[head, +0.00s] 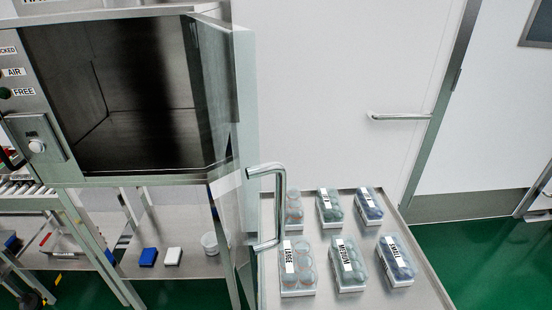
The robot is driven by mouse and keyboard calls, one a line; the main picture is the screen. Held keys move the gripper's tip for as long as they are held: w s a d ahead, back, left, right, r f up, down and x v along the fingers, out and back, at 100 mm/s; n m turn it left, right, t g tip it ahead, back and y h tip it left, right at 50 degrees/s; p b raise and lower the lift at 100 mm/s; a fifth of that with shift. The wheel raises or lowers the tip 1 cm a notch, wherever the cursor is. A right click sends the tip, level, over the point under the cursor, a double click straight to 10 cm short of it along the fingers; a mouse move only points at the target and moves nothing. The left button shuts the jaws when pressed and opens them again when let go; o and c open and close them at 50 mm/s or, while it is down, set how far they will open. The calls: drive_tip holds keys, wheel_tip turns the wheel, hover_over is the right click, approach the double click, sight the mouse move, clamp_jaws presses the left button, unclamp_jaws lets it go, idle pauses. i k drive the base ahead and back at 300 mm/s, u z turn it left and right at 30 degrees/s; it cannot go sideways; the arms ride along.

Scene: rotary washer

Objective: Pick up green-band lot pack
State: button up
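Several clear lot packs stand in two rows on a steel table (420,268) at the lower right. The front row holds a pack labelled LARGE (306,276), one labelled MEDIUM (352,270) and one labelled SMALL (401,268). The back row holds a left pack (294,213), a middle pack (332,212) and a right pack (371,211). The back-left pack is partly hidden by the door handle. I cannot make out a green band on any pack. My gripper is not in view.
An empty washer chamber (150,100) stands open at the left. Its door (244,110) is swung out, and its handle (282,205) reaches over the table's left edge. A blue block (148,257), a white block (173,256) and a white cup (209,243) sit on a shelf below.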

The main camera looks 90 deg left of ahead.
sight(330, 209)
drive_tip(key=i, duration=2.6)
drive_tip(key=u, duration=4.55)
